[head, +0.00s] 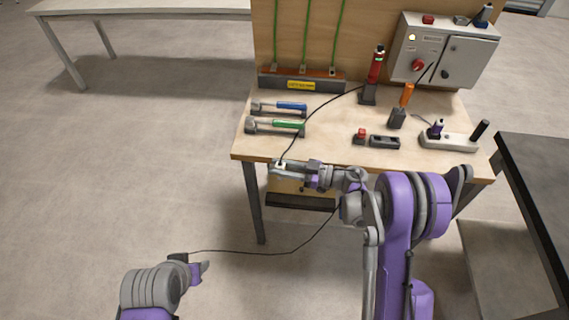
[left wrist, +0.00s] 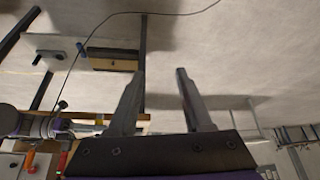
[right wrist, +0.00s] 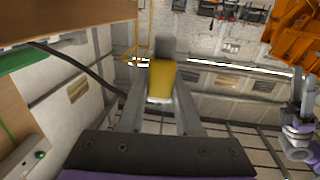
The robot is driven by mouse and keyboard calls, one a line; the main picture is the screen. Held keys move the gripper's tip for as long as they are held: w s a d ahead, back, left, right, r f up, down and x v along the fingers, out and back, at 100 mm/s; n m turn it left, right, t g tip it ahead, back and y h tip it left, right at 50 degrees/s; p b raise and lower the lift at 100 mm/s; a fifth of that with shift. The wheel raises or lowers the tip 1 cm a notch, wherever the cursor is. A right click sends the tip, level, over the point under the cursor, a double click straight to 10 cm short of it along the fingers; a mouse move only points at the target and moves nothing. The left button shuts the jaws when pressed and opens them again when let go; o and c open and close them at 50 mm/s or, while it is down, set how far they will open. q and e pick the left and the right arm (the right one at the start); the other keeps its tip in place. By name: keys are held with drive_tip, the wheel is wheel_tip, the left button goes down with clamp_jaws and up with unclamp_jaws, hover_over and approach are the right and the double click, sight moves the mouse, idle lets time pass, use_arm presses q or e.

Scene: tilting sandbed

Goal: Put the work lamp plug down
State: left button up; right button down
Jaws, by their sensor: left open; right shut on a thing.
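The work lamp plug (right wrist: 162,82) has a yellow body and sits between the fingertips of my right gripper in the right wrist view. In the head view my right gripper (head: 283,168) is shut on it just off the workbench's front left edge. The plug is small and mostly hidden by the fingers there. A black cable runs from a red work lamp (head: 376,68), upright in a dark holder, across the bench to this gripper. My left gripper (left wrist: 160,76) is open and empty. In the head view it is low left, over the floor, away from the bench.
The wooden workbench (head: 330,122) carries two hammers (head: 275,125), a red-button box (head: 376,140), an orange-handled tool (head: 405,96) and a white socket strip (head: 455,143). A grey control box (head: 443,52) stands behind. A dark cable (head: 250,253) crosses the open floor. A dark-edged bed (head: 540,180) stands at right.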

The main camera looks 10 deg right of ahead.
drive_tip(key=g, duration=0.1)
drive_tip(key=f+n+g, duration=0.1)
drive_tip(key=w+f+n+g, duration=0.1)
drive_tip(key=shift+a+f+g+y, duration=0.1)
drive_tip(key=shift+a+g+y, duration=0.2)
drive_tip(key=shift+a+y, duration=0.1)
use_arm(q)
drive_tip(key=o, duration=0.3)
drive_tip(key=w+d+f+t+y, duration=0.15)
drive_tip(key=w+d+t, duration=0.35)
drive_tip(key=w, duration=0.8)
drive_tip(key=w+d+f+m+t+h, duration=0.1)
drive_tip(key=w+d+t+h, duration=0.1)
drive_tip(key=d, duration=0.6)
drive_tip(key=w+d+f+t+h, duration=0.1)
drive_tip(key=w+d, duration=0.1)
drive_tip(key=d, duration=0.5)
drive_tip(key=x, duration=1.1)
drive_tip(key=shift+w+d+f, duration=0.15)
drive_tip(key=shift+w+d, duration=0.1)
drive_tip(key=shift+w, duration=0.05)
use_arm(e)
drive_tip(key=shift+w+a+f+n+g, duration=0.1)
drive_tip(key=shift+f+n+g, duration=0.1)
drive_tip(key=shift+n+g, duration=0.3)
use_arm(q)
clamp_jaws()
use_arm(e)
drive_tip(key=c, duration=0.5)
unclamp_jaws()
